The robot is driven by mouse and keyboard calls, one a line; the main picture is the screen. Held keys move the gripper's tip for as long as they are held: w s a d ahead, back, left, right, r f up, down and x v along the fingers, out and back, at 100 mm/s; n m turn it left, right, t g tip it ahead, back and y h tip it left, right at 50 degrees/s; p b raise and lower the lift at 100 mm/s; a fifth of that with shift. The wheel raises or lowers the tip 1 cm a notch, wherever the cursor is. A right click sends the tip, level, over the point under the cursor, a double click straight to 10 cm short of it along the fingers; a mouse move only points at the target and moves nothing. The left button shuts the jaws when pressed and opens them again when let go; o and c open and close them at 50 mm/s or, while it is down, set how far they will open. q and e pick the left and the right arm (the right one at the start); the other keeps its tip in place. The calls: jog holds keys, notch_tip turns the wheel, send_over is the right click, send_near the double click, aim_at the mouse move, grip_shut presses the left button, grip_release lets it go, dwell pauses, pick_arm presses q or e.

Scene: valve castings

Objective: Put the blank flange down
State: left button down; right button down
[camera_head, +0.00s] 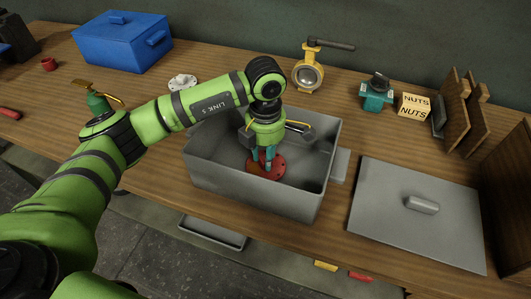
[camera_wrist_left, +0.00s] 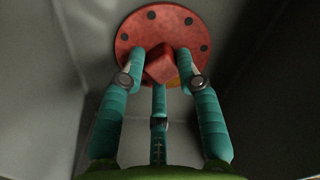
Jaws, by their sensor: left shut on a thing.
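The blank flange (camera_head: 280,167) is a red disc with bolt holes around its edge, inside the open grey bin (camera_head: 255,196). In the left wrist view the flange (camera_wrist_left: 185,27) shows a square red boss at its middle. My left gripper (camera_head: 265,160) reaches down into the bin from above, with its teal fingers (camera_wrist_left: 160,75) closed around the boss. The flange lies close to the bin's floor; I cannot tell whether it touches. My right gripper is not in view.
The bin's grey lid (camera_head: 400,230) lies to the right. Behind stand a yellow butterfly valve (camera_head: 308,75), a teal valve (camera_head: 376,97) and a nuts box (camera_head: 413,105). A blue box (camera_head: 120,42) and a white flanged part (camera_head: 182,82) are at the back left.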

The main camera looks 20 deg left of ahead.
pick_arm(q)
jog(key=c, duration=0.8)
grip_release()
jog(key=shift+f, duration=0.15)
notch_tip(320, 180, up, 12)
jog(key=shift+r, duration=0.2)
